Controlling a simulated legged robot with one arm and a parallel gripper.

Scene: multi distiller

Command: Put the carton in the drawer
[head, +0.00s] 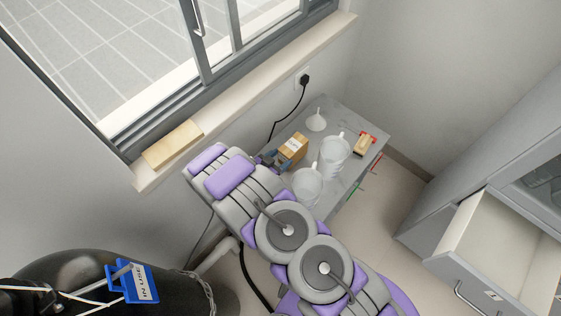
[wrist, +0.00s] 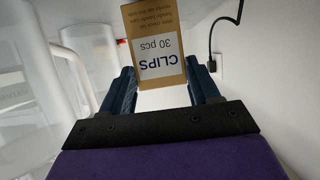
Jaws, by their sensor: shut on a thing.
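The carton (wrist: 155,50) is a small brown box labelled "CLIPS 30 pcs". In the wrist view it sits between the two fingers of my gripper (wrist: 163,85), which is shut on it. In the head view the carton (head: 293,149) shows at the end of my arm, over the grey table; I cannot tell whether it touches the tabletop. My gripper (head: 276,160) is partly hidden by my arm there. The drawer (head: 495,250) is at the lower right of the head view, pulled open, with a light, empty-looking interior and a metal handle.
Two white pitchers (head: 334,149) (head: 306,184) and a white funnel (head: 316,121) stand on the grey table (head: 358,116) close to the carton. A wooden block with red parts (head: 364,145) lies at its right. A wooden box (head: 173,144) sits on the windowsill. Floor shows between table and drawer.

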